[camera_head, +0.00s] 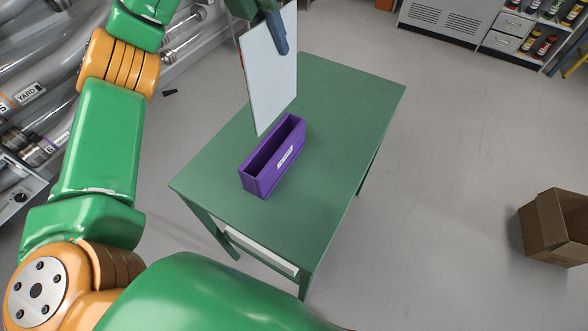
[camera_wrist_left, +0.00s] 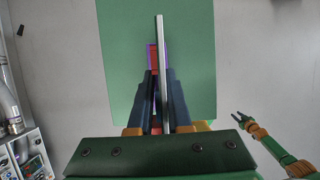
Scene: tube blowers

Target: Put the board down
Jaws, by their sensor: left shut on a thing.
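My left gripper (camera_head: 277,32) is shut on the top part of a flat, pale board (camera_head: 271,85). The board hangs upright with its lower end by the far side of a purple open-topped box (camera_head: 262,180). I cannot tell how high it is above the table. In the left wrist view, the board (camera_wrist_left: 172,75) shows edge-on between the fingers of the left gripper (camera_wrist_left: 162,85), with part of the purple box (camera_wrist_left: 150,46) behind it. My right gripper (camera_wrist_left: 239,117) looks open and empty, off to the right of the table.
The box stands on a green table (camera_head: 335,120), which is otherwise clear. A cardboard box (camera_head: 552,228) is on the floor at the right. A cabinet with bottles (camera_head: 510,30) stands at the back right. Racks of metal tubes (camera_head: 35,90) are at the left.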

